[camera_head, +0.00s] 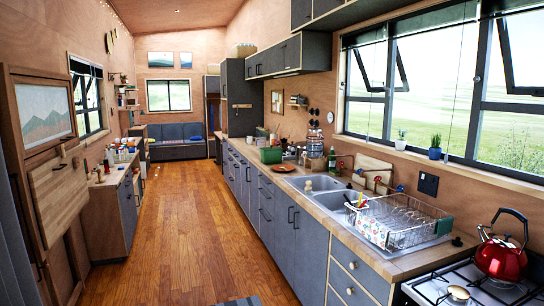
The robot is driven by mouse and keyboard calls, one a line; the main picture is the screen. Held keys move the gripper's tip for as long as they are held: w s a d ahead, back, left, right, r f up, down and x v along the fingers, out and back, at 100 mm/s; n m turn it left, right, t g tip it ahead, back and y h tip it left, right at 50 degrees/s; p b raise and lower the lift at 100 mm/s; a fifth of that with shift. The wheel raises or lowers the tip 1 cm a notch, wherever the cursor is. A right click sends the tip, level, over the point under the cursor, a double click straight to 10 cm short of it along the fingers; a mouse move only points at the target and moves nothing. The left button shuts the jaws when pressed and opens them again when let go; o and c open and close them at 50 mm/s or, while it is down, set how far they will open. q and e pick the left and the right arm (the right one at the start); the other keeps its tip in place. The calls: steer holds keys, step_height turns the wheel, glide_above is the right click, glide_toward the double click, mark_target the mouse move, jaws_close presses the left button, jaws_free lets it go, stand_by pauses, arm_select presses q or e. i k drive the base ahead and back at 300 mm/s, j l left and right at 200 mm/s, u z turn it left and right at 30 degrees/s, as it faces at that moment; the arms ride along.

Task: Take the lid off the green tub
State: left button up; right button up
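A small green tub (271,155) stands on the right-hand counter (330,200), beyond the sink and far from me. It is too small in the picture to tell whether a lid is on it. A wooden board or box shows close behind it. Neither of my grippers is in view.
The wooden floor (185,215) between the two counters is clear. A sink (310,184), a wire dish rack (400,222) and a red kettle (502,255) on the stove line the right side. A left counter (115,180) holds several small items. A sofa (177,150) stands at the far end.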

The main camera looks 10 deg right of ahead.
mark_target(270, 156)
steer(key=i+z, duration=0.1)
steer(key=i, duration=6.35)
steer(key=j, duration=0.1)
